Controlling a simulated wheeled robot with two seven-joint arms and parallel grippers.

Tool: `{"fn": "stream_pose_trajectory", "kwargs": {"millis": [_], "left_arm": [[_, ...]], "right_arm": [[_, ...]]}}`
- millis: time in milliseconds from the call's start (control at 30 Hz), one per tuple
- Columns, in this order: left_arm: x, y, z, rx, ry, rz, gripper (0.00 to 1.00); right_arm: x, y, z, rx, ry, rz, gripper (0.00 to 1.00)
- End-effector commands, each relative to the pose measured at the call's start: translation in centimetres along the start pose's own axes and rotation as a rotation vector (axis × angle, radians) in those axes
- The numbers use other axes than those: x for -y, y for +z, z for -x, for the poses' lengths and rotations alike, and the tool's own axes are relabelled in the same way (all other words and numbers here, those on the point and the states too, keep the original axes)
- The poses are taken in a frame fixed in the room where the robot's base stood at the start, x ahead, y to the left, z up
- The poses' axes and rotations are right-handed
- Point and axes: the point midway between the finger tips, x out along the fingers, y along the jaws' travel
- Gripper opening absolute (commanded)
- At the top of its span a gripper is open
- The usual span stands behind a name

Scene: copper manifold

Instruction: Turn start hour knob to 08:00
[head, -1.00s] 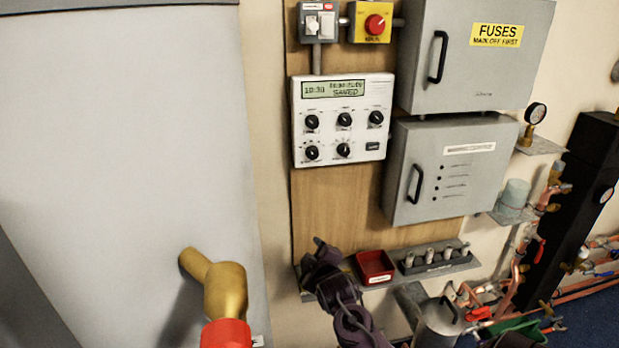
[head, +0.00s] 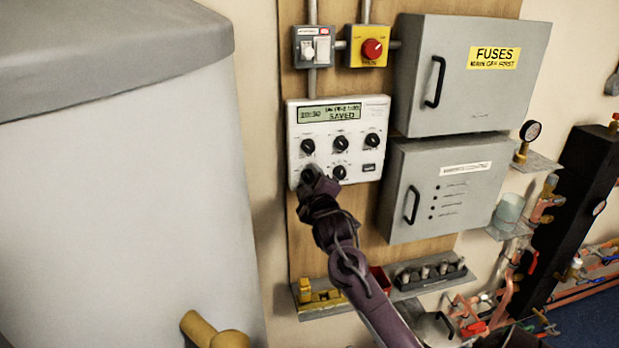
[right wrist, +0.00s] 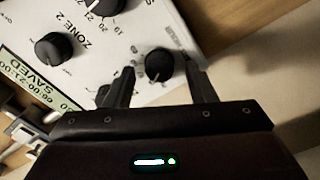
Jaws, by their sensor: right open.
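A white control panel (head: 373,111) hangs on the wooden board, its display (head: 330,113) showing "SAVED". It has three black knobs in a top row, two below and a dark button. My right gripper (head: 314,180) is at the lower-left knob (head: 307,172) and partly covers it. In the right wrist view my right gripper (right wrist: 158,85) is open, with a black knob (right wrist: 158,65) between its fingers; I cannot tell if they touch it. Another knob (right wrist: 55,50) and a "ZONE 2" label show beside it. My left gripper is not in view.
Above the panel are a switch box (head: 315,47) and a yellow box with a red knob (head: 372,48). Two grey cabinets (head: 420,30) (head: 440,225) stand close on the right. A shelf (head: 405,291) below holds a yellow item (head: 318,296) and a red tray (head: 379,279).

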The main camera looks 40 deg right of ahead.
Motion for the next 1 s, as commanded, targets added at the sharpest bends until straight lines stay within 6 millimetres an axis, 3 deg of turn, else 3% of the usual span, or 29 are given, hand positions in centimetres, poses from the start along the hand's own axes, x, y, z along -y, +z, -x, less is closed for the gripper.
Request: {"fn": "stream_pose_trajectory", "kwargs": {"millis": [267, 633, 1000], "left_arm": [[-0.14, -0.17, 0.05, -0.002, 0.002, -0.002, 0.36], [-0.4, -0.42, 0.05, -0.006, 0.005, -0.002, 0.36], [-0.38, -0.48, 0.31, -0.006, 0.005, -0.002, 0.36]], "right_arm": [[0.05, 0.01, -0.24, -0.001, 0.0, 0.0, 0.51], [0.07, 0.01, -0.21, 0.0, -0.001, -0.001, 0.07], [0.03, -0.02, -0.23, 0.0, -0.001, -0.076, 0.07]]}}
